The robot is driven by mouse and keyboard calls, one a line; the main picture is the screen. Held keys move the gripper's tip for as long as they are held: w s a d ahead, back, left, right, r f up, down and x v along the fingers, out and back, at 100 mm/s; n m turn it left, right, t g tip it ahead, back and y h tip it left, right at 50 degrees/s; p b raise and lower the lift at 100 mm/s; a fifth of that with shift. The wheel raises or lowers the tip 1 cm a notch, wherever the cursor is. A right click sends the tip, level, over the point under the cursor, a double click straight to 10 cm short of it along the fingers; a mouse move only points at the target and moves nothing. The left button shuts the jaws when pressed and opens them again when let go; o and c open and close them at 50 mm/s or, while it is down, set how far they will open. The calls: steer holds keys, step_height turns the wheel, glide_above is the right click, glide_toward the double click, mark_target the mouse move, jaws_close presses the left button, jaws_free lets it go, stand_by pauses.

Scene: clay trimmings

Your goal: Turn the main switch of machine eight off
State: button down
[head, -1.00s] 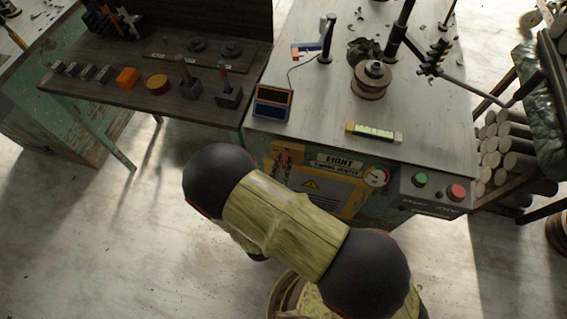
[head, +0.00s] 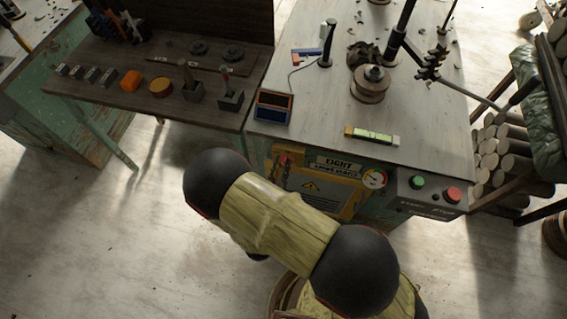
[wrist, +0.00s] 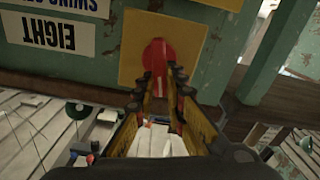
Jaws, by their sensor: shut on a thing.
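The main switch is a red rotary handle (wrist: 158,56) on a yellow plate (wrist: 133,38), seen upside down in the wrist view beside the EIGHT label (wrist: 54,35). In the head view the red switch (head: 285,161) shows on the front of machine eight (head: 358,206), left of its nameplate (head: 338,163). My gripper (wrist: 164,86) has its two yellow-and-black fingers at the switch, shut on the red handle. The fingers cover part of the handle, so its exact angle is hard to tell. My gripper is hidden in the head view.
A box with green (head: 417,182) and red (head: 453,194) buttons sits right of the gauge (head: 374,179). A dark workbench (head: 120,99) stands on the left, stacked clay logs (head: 500,150) on the right. Open floor lies in front.

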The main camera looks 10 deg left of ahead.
steer(key=shift+w+a+f+n+p, duration=0.1)
steer(key=shift+a+f+n+p, duration=0.25)
steer(key=shift+n+p, duration=1.5)
steer(key=shift+s+a+f+n+p, duration=0.15)
steer(key=shift+f+n+p, duration=0.3)
steer(key=shift+n, duration=2.7)
steer(key=shift+w+a+f+n+p, duration=0.25)
steer(key=shift+n+p, duration=1)
steer(key=shift+n, duration=1.25)
steer(key=shift+s+a, duration=0.1)
steer(key=shift+s, duration=0.05)
steer(key=c, duration=1.8)
jaws_free()
steer(key=shift+c, duration=0.2)
steer(key=s, duration=0.7)
steer(key=shift+s+a, duration=0.2)
steer(key=shift+a, duration=0.05)
